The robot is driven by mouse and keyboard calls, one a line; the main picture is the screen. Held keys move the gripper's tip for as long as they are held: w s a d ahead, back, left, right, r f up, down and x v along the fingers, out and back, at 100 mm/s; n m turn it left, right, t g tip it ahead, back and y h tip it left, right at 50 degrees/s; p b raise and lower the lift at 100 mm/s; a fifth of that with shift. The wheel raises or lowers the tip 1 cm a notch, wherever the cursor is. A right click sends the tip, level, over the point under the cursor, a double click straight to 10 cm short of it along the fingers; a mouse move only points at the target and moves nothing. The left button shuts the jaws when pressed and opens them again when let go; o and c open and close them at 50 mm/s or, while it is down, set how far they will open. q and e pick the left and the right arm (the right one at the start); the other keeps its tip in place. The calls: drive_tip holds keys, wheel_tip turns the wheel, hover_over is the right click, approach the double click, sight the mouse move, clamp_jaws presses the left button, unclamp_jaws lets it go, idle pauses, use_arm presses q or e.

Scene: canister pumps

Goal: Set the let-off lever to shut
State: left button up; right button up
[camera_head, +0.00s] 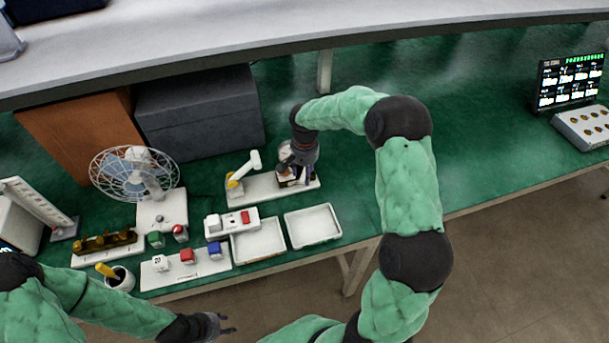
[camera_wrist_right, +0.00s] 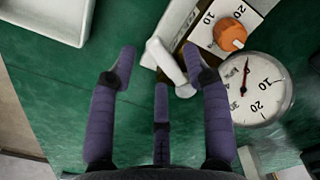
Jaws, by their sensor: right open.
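The canister pump unit stands on a white base (camera_head: 255,188) in the head view, with a white arm (camera_head: 246,165) on a yellow mount at its left. My right gripper (camera_head: 298,170) is over its right end and hides part of it. In the right wrist view the right gripper (camera_wrist_right: 160,68) is open. A short white lever (camera_wrist_right: 167,62), probably the let-off lever, shows between its fingertips; I cannot tell whether they touch. Beside it are an orange knob (camera_wrist_right: 229,34) on a numbered plate and a round gauge (camera_wrist_right: 258,88) with a red needle. My left gripper (camera_head: 218,325) is away at the bottom, empty, fingers apart.
Two white trays (camera_head: 312,225) (camera_head: 258,240) lie at the bench's front edge. Switch boxes (camera_head: 185,268), a fan (camera_head: 135,172) and a cup (camera_head: 120,279) stand to the left. A grey box (camera_head: 200,115) is behind. The bench right of my right arm is mostly clear.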

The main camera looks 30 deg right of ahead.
drive_tip(key=shift+f, duration=0.45)
clamp_jaws()
